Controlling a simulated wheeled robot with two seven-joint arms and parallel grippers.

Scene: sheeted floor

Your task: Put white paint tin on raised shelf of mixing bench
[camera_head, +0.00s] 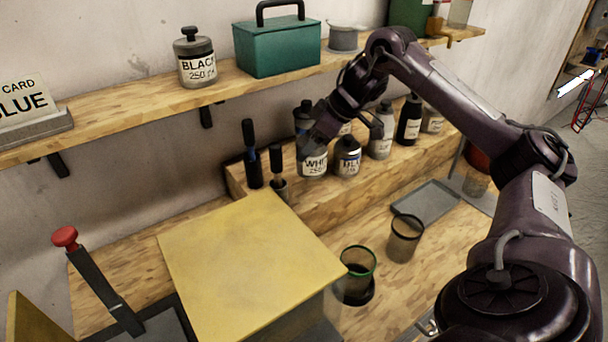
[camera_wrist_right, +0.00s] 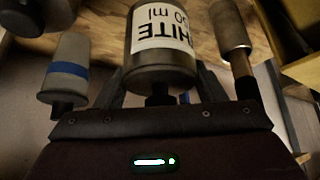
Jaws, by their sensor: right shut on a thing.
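The white paint tin (camera_head: 312,165), labelled WHITE, is upright at the raised shelf (camera_head: 365,165) of the mixing bench, between the brushes and a dark tin labelled BLU. I cannot tell whether its base touches the wood. My right gripper (camera_head: 322,132) reaches down over it from the right and is shut on it; the gripper hides its top. In the right wrist view the tin (camera_wrist_right: 162,60) sits between the fingers of the gripper (camera_wrist_right: 158,92), its label showing. My left gripper is not in view.
Several bottles (camera_head: 381,135) stand close by to the right. Two dark-handled brushes (camera_head: 252,155) stand to the left.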

